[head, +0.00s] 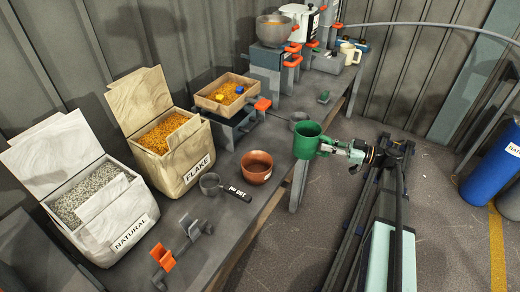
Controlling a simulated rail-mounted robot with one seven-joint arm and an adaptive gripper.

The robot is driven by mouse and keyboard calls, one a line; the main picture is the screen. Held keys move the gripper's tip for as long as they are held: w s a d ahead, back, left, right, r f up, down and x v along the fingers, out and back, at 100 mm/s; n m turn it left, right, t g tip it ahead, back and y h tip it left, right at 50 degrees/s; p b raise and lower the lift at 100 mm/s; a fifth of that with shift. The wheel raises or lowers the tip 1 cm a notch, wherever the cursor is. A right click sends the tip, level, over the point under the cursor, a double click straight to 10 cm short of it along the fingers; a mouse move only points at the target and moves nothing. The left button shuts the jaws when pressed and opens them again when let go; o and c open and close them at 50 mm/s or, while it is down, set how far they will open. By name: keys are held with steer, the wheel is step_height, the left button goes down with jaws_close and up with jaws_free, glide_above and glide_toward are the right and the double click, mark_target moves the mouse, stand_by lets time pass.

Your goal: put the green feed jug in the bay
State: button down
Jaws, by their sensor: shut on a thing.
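The green feed jug (307,141) is upright and held in the air, close to the bench's front edge. My gripper (327,147) is shut on it from the right side. The jug's handle cannot be made out clearly. No place is plainly marked as the bay. An empty grey bracket with orange parts (163,257) stands at the near end of the bench. Other grey stands with orange clamps (290,61) stand further back, and which of them is the bay I cannot tell.
A cream mug (349,53) stands at the far end.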

steer(key=shift+f+p+x, duration=0.35)
steer(key=shift+f+x, duration=0.25)
steer(key=shift+x, duration=2.2)
steer(key=shift+f+p+x, duration=0.3)
steer(key=shift+f+x, duration=0.3)
steer(key=shift+x, duration=2.15)
steer(key=shift+f+p+x, duration=0.35)
steer(key=shift+f+x, duration=0.3)
steer(key=shift+x, duration=2.15)
steer(key=shift+f+b, duration=0.2)
steer(key=shift+b, duration=0.15)
steer(key=c, duration=1.1)
jaws_free()
steer(key=shift+r+p, duration=0.2)
steer(key=shift+p, duration=0.1)
